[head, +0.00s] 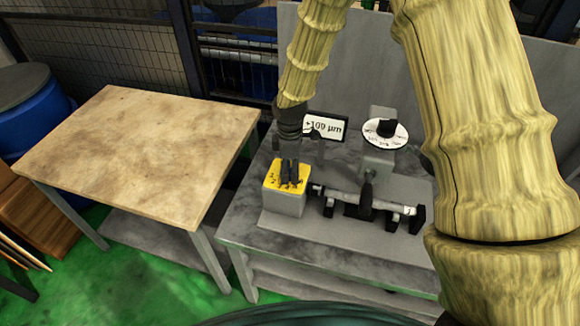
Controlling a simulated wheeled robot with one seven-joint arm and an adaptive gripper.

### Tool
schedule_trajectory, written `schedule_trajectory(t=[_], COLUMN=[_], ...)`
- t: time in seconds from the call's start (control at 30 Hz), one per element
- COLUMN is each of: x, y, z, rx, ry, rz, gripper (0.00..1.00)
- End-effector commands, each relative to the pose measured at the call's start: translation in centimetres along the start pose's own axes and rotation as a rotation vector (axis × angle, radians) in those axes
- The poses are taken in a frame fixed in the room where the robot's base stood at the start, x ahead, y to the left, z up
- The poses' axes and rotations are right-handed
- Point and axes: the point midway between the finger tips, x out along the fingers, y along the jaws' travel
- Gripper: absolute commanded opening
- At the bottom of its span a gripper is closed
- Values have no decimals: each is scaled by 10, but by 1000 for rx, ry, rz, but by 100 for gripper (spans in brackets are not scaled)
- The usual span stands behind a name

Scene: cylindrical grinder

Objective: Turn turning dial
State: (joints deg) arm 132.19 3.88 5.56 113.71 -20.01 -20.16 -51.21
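The turning dial (386,143) is a white disc with dark markings and a black knob (386,127) at its centre. It sits on a grey post at the back of the grinder on the metal table. My gripper (289,182) points down over a grey box with a yellow top (270,179), left of the dial and apart from it. Its dark fingers look close together, but whether they are open or shut is unclear. They hide part of the yellow top, and contact with it cannot be told.
A display (326,126) reading "+109 µm" stands left of the dial. A horizontal shaft (345,196) on black supports lies in front. My arm links cover the right side. An empty wooden-topped table (130,150) and blue barrel (40,120) stand left.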

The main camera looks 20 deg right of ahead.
Motion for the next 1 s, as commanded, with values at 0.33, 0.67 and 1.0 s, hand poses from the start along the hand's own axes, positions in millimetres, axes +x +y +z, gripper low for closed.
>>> schedule_trajectory(t=[0.33, 0.67, 1.0], x=[-4, -45, -98], y=[2, 2, 2], z=[-1, -1, 0], rx=[0, 1, 1], ry=[2, 4, 3], rz=[4, 5, 4], gripper=[64, 64, 64])
